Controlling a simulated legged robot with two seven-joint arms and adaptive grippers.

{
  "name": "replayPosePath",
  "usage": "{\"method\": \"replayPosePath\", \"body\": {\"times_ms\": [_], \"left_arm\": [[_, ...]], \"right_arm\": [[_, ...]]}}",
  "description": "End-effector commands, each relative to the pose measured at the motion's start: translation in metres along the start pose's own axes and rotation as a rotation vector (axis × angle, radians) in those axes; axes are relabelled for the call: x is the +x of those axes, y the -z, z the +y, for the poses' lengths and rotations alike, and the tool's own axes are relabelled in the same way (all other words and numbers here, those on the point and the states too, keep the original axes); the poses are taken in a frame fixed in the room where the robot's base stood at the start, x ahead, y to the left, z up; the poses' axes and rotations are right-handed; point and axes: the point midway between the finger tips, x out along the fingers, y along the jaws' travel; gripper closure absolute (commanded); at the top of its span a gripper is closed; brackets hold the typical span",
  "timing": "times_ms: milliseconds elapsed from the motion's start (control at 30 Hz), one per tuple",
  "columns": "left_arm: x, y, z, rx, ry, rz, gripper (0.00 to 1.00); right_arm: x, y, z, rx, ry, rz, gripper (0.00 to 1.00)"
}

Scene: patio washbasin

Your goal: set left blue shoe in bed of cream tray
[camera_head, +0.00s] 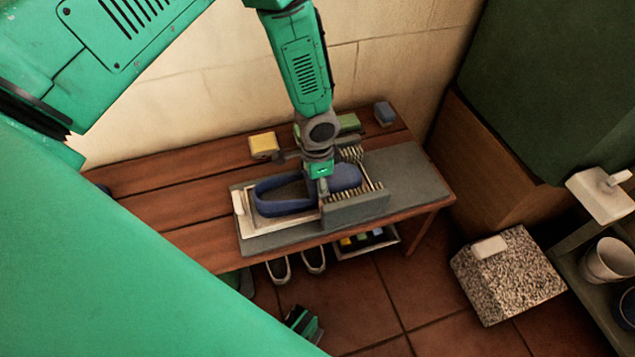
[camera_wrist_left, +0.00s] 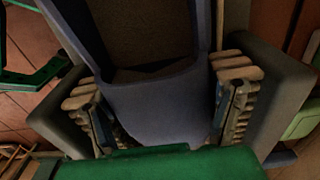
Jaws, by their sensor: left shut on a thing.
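The blue shoe (camera_head: 283,207) lies lengthwise over the cream tray (camera_head: 240,204) on the bench, its open heel to the left and toe to the right. Whether its sole rests on the bed cannot be told. My left gripper (camera_head: 322,188) reaches down from above and is shut on the shoe near its middle. In the left wrist view the shoe (camera_wrist_left: 165,105) fills the space between the fingers of my left gripper (camera_wrist_left: 165,118). The shoe hides most of the bed. My right gripper is not in view.
Grey upright plates (camera_head: 357,209) with tan bristle-like rows flank the toe. White shoes (camera_head: 314,260) are below the bench. A speckled block (camera_head: 508,274) stands at right.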

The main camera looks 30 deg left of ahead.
Motion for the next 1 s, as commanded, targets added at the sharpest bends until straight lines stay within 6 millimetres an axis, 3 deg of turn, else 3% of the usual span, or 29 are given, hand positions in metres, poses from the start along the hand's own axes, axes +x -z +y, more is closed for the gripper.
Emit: {"method": "replayPosePath", "body": {"times_ms": [333,367,400,433,767,1000], "left_arm": [[-0.001,0.000,0.000,0.000,0.000,0.000,0.62],[-0.001,0.000,0.000,0.000,0.000,0.000,0.20],[-0.001,0.000,0.000,0.000,0.000,0.000,0.06],[-0.001,0.000,0.000,0.000,0.000,0.000,0.00],[-0.005,0.000,-0.001,-0.001,0.001,0.001,0.00],[-0.046,0.001,-0.002,-0.001,0.003,0.004,0.00]], "right_arm": [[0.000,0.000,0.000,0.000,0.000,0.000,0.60],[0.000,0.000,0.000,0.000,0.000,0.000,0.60],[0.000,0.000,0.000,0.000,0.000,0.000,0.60],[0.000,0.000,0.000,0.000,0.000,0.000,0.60],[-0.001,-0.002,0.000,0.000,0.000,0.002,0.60],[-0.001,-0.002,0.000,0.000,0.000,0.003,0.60]]}}
